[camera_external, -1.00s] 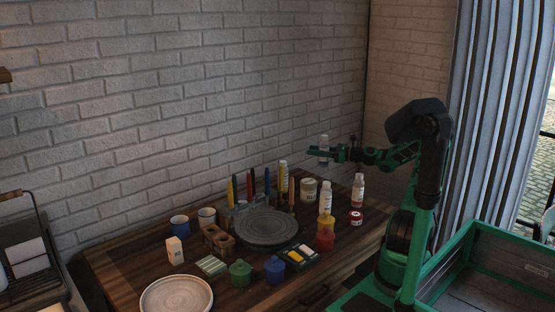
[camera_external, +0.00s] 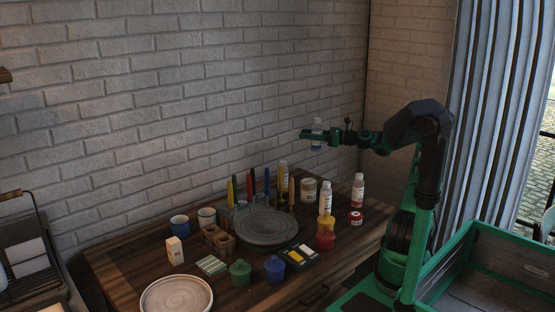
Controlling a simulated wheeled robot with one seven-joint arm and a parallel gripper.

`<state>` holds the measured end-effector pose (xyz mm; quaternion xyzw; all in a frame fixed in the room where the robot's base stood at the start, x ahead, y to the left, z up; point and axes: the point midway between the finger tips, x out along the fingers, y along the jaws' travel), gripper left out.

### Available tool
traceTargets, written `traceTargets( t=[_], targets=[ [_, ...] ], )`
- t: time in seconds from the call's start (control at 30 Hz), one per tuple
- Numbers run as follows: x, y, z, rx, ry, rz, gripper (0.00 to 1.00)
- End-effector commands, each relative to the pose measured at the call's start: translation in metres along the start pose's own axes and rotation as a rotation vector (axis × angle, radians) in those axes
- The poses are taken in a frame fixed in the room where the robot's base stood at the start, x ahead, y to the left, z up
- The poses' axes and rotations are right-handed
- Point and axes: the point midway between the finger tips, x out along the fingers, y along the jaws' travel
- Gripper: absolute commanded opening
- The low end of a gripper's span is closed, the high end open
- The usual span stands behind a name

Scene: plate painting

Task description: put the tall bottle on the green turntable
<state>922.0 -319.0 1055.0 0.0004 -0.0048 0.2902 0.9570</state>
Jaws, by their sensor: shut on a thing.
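My gripper (camera_external: 311,134) is shut on a small pale bottle (camera_external: 317,144) with a bluish-white look, held upright high above the back right of the table. The held bottle's lower end is clear of everything. A round dark grey turntable (camera_external: 266,238) lies flat and empty at the middle of the table, below and left of my gripper. No turntable looks clearly green here.
Several upright coloured tools (camera_external: 251,184) stand behind the turntable. A brown block holder (camera_external: 217,239), mugs (camera_external: 180,226), a green pot (camera_external: 240,272), a blue pot (camera_external: 274,268) and a paint box (camera_external: 299,257) crowd around it. A pale round plate (camera_external: 176,294) lies at the front left.

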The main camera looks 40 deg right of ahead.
Motion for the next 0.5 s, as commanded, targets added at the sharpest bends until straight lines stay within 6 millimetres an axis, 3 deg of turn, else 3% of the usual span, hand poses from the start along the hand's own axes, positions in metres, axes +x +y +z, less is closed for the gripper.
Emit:
traceTargets(
  t=[0.27, 0.5],
  targets=[
    [0.039, 0.060, 0.004, -0.004, -0.012, 0.070, 0.06],
    [0.079, 0.144, 0.007, -0.004, -0.022, 0.156, 0.06]
  ],
)
